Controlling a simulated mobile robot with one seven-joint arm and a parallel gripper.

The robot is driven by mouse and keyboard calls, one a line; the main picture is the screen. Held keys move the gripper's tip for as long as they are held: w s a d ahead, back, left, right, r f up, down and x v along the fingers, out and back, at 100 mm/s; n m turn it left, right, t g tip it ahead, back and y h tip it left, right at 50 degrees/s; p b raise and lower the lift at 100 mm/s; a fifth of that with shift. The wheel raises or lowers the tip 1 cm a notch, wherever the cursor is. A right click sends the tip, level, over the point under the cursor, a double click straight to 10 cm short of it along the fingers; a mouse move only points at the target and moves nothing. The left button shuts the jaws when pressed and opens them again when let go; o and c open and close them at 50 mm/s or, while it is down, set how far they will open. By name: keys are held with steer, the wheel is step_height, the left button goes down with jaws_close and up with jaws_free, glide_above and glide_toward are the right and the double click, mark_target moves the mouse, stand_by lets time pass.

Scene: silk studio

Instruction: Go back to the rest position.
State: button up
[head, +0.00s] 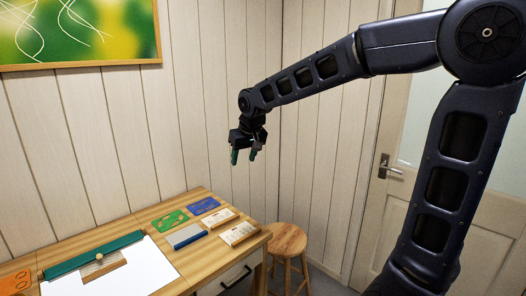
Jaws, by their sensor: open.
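My gripper (244,155) hangs in the air above the right end of the wooden table (197,269), pointing downward. Its two dark fingers with green tips are apart, with nothing between them. It is well clear of the table and the things on it. My arm reaches in from the right side of the head view, with its elbow high and its forearm stretched out to the left.
On the table lie a green card (169,221), a blue card (203,206), several small blocks or boxes, an orange piece (15,283) and a white sheet (140,275) under a green bar (93,254). A round stool (286,238) and a door (392,205) stand to the right.

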steer(key=s+d+r+m, duration=0.1)
steer(key=s+d+m, duration=0.1)
steer(key=d, duration=1.1)
steer(key=s+d+f+m+h, duration=0.1)
steer(key=s+d+f+m, duration=0.1)
steer(key=s+d, duration=0.5)
steer(key=s+d+f+m+h, duration=0.1)
steer(key=s+d, duration=0.6)
steer(key=d, duration=0.7)
steer(key=shift+s+d+f+m+t+h, duration=0.15)
steer(key=shift+s+f+m+t+h, duration=0.2)
steer(key=shift+f+m, duration=0.3)
